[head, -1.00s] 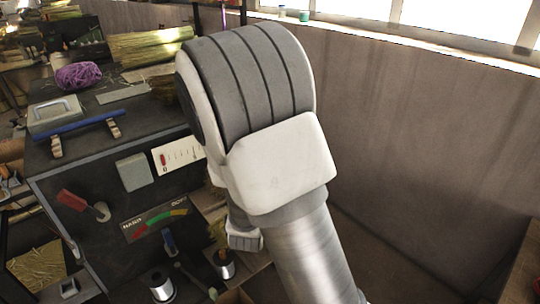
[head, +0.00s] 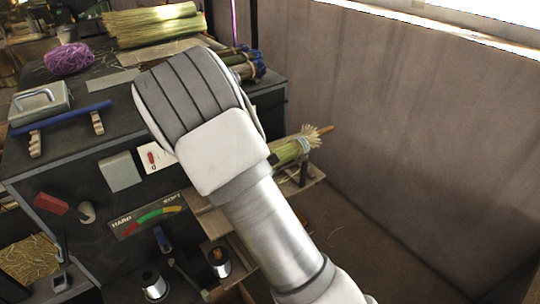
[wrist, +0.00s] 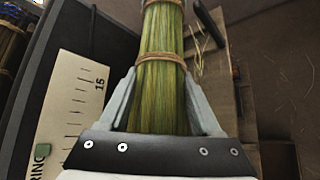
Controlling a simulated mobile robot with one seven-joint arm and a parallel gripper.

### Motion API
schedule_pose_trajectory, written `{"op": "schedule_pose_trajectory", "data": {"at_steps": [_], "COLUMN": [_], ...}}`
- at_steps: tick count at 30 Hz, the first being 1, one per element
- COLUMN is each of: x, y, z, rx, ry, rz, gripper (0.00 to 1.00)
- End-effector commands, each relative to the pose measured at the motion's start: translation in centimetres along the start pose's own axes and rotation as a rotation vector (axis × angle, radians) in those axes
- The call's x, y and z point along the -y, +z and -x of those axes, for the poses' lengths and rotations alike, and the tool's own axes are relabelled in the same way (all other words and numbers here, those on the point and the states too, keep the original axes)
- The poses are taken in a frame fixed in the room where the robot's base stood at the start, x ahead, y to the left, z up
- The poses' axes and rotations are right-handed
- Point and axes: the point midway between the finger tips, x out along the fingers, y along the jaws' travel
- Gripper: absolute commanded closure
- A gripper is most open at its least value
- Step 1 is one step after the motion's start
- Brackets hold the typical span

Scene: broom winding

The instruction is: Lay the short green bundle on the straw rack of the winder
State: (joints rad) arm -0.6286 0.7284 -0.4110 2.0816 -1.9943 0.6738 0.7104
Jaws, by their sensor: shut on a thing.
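My gripper (wrist: 165,115) is shut on a green straw bundle (wrist: 160,85) in the wrist view. Tan ties circle the bundle, and its far end runs out of the picture's top. In the head view my arm hides the gripper. A green, banded straw bundle (head: 287,153) with a frayed end shows right of my arm, near a wooden ledge (head: 312,172) with a short post; I cannot tell whether it is the held one or whether it touches the ledge. The winder (head: 75,160) is the dark cabinet with a hard-soft dial; which part is its straw rack is unclear.
On the cabinet top lie a long straw bundle (head: 150,25), purple twine (head: 68,58), a blue bar (head: 60,118) and dark tied bundles (head: 245,65). A red lever (head: 52,204) sticks out in front. Metal spools (head: 153,285) stand below. A bare wall (head: 400,120) is at right.

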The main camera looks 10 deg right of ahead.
Motion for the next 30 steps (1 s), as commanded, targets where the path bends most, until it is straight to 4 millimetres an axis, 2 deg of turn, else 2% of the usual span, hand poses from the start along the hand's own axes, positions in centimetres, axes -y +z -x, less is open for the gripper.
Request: {"op": "schedule_pose_trajectory", "data": {"at_steps": [14,30], "x": [0.6,5.1], "y": [-0.8,-4.0], "z": [-0.6,-3.4], "rx": [0.005,0.003], "ry": [-0.003,-0.006], "rz": [-0.006,-0.003], "gripper": [1.0,1.0]}}
